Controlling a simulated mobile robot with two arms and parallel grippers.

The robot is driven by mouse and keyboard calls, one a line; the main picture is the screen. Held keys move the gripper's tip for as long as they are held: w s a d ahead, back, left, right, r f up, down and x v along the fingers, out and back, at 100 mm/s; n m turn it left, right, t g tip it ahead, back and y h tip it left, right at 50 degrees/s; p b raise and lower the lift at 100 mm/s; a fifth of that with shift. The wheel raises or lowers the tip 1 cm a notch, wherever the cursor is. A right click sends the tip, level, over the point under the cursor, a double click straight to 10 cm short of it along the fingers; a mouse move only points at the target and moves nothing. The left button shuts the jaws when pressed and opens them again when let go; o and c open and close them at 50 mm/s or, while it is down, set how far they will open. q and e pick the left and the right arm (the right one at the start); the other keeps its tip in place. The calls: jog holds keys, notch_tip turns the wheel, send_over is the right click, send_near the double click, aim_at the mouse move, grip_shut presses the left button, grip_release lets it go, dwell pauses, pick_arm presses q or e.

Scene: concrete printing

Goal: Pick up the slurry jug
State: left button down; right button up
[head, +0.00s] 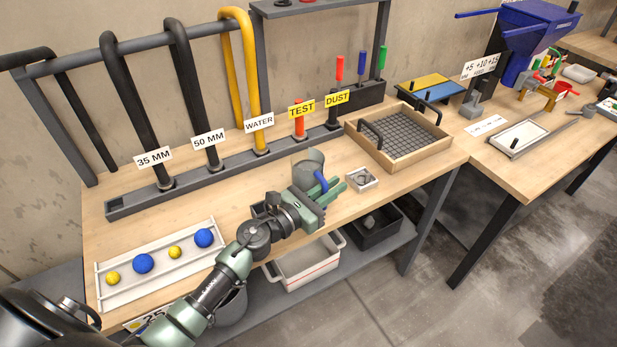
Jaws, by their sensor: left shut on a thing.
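The slurry jug (306,168) is a grey vessel with a blue handle, near the middle of the wooden bench. My left gripper (327,191) reaches in from the lower left and is shut on the jug at its blue handle. The green fingers and wrist hide the lower part of the jug. I cannot tell whether the jug's base touches the bench. My right gripper is not in view.
Labelled hoses stand in a rack (230,154) along the back. A small white tray (362,179) sits just right of the gripper. A wooden sieve frame (455,152) is farther right. A tray of balls (190,262) lies front left. Bins sit below the bench.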

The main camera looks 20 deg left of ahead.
pick_arm(q)
jog(key=shift+w+r, duration=0.1)
jog(key=shift+r, duration=0.05)
jog(key=shift+r, duration=0.25)
notch_tip(320, 180, up, 10)
jog(key=p, duration=0.7)
jog(key=shift+f, duration=0.25)
jog(key=shift+a+f, duration=0.1)
